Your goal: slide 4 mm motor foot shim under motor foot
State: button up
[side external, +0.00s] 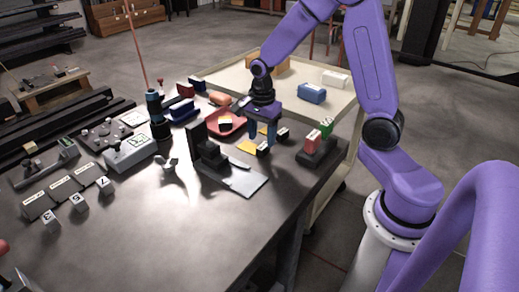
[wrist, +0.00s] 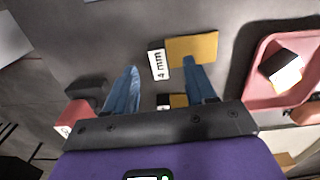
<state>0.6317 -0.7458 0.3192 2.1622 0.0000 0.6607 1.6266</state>
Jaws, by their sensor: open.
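The 4 mm shim is a yellow plate (wrist: 192,48) with a white "4 mm" label block (wrist: 157,64) at its left end in the wrist view. In the side view its yellow plate (side external: 246,146) and label block (side external: 263,149) lie flat on the table. My gripper (side external: 262,141) is open above it, fingers pointing down. In the wrist view the blue fingertips (wrist: 160,65) straddle the label block, and nothing is held. A black upright block on a grey base plate (side external: 246,181) stands left of the shim; it may be the motor foot, but I cannot tell.
A second yellow shim (wrist: 178,101) lies behind the first, partly hidden by my gripper. A black stand (side external: 318,156) with red and green blocks is to the right. A cream cart (side external: 343,103) stands beyond the table.

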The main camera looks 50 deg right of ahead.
aim_at(262, 147)
jog(key=shift+s+f, duration=0.1)
jog(key=shift+f, duration=1.45)
grip_shut()
jog(key=shift+r, duration=0.15)
